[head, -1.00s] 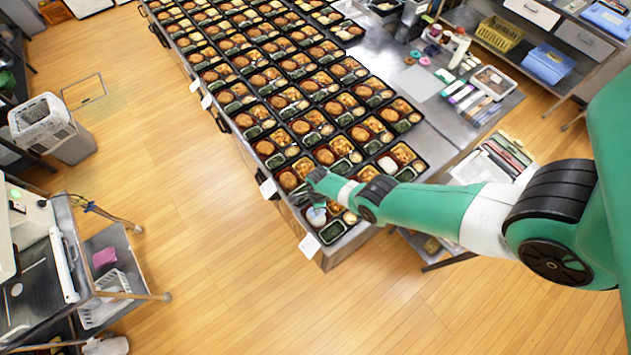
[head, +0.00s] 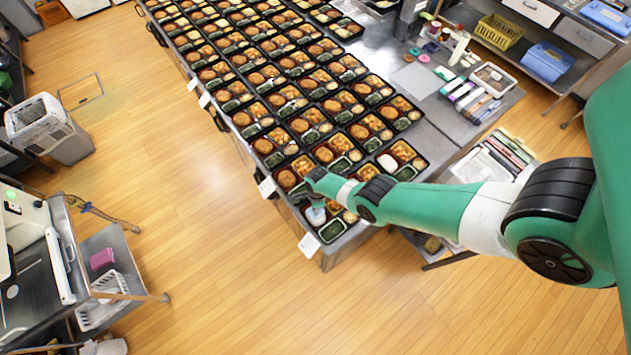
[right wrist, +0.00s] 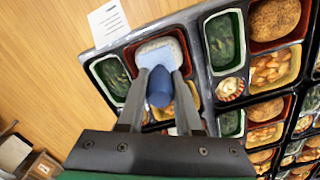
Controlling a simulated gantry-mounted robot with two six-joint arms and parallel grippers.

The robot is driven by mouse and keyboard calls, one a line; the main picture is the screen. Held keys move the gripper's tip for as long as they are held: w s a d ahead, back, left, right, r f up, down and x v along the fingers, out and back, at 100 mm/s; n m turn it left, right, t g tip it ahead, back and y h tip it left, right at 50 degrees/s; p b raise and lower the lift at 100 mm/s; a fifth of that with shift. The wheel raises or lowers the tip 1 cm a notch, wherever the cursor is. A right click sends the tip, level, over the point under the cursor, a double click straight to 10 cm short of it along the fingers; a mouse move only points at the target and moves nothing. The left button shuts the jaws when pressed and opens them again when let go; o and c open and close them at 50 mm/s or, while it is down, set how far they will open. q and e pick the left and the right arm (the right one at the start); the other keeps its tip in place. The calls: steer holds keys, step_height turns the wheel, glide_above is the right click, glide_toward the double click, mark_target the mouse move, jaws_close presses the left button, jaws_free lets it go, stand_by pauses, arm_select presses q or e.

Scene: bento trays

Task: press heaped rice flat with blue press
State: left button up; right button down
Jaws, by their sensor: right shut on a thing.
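My right gripper (right wrist: 160,82) is shut on the blue press (right wrist: 159,90) by its dark blue handle. The press's pale blue plate lies over the white rice (right wrist: 158,45) in a compartment of the end bento tray (right wrist: 121,52). Rice shows past the far edge of the plate; the rest is hidden under it. I cannot tell how firmly the plate bears on the rice. In the head view, the right gripper (head: 318,190) is above the tray at the table's near corner. My left gripper is not in view.
Rows of filled bento trays (head: 262,95) cover the table close beside this one. A white card (head: 309,245) hangs at the table's near edge. Green vegetables (right wrist: 112,74) fill the compartment beside the rice. Open wooden floor (head: 180,220) lies left of the table.

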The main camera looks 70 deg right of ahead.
steer(key=shift+f+b, duration=1.45)
steer(key=shift+f, duration=0.1)
stand_by(1.9)
steer(key=shift+r, duration=0.1)
stand_by(0.9)
